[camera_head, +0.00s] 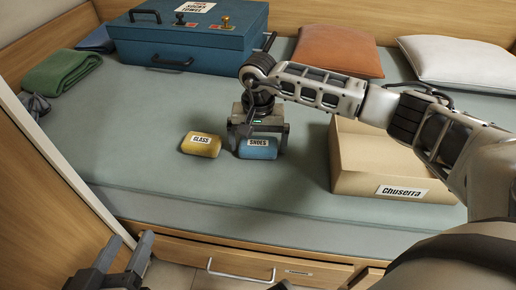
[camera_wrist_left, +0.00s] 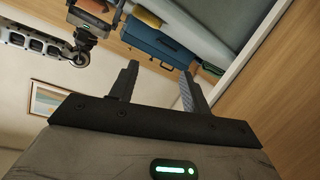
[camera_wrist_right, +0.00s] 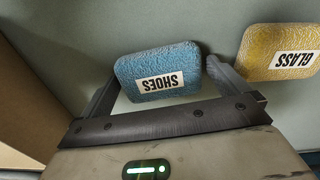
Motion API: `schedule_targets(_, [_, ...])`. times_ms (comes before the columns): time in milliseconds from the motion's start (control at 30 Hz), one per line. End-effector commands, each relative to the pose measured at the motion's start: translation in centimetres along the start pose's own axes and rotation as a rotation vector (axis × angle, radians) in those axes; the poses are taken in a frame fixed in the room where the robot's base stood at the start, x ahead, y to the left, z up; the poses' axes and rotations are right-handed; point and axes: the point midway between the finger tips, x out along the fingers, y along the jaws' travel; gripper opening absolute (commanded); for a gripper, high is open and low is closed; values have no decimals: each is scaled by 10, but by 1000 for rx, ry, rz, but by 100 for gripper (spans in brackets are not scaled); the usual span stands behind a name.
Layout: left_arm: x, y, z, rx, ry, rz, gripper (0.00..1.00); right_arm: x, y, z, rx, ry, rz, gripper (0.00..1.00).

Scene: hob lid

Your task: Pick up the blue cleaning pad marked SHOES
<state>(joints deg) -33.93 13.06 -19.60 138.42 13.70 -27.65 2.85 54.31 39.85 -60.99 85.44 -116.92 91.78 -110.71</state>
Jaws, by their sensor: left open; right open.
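The blue cleaning pad (camera_head: 258,149) marked SHOES lies on the green bed surface. My right gripper (camera_head: 261,140) is above it, pointing down, its fingers open on either side of the pad. In the right wrist view the blue pad (camera_wrist_right: 159,75) shows between the spread fingers of the gripper (camera_wrist_right: 158,82), the right-hand finger close to its edge; I cannot tell whether they touch. A yellow pad (camera_head: 201,144) marked GLASS lies just left of the blue one. My left gripper (camera_head: 112,262) is open and empty at the lower left, away from the bed.
An open cardboard box (camera_head: 360,184) marked Chuserra stands right of the blue pad. A blue case (camera_head: 186,42) stands at the back. A green towel (camera_head: 61,72) is at the left, orange (camera_head: 339,50) and white (camera_head: 462,60) cushions at the back right. The bed's front left is clear.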

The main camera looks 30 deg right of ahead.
Motion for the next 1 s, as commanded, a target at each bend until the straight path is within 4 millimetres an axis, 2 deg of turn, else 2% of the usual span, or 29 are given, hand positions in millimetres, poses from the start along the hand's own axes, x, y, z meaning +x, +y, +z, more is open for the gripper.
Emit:
schedule_targets(100, [1, 0, -5, 3, 11, 2, 48, -1, 0, 0, 0, 0, -1, 100])
schedule_targets(233, [1, 0, -5, 3, 11, 1, 48, -1, 0, 0, 0, 0, 0, 64])
schedule_targets(667, [1, 0, -3, 7, -1, -6, 48, -8, 0, 0, 0, 0, -1, 64])
schedule_targets(867, [-2, -1, -3, 37, -25, -24, 48, -35, 0, -1, 1, 3, -2, 64])
schedule_targets(1000, [-5, -3, 0, 64, -60, -42, 48, -63, 14, 17, -3, 2, 0, 64])
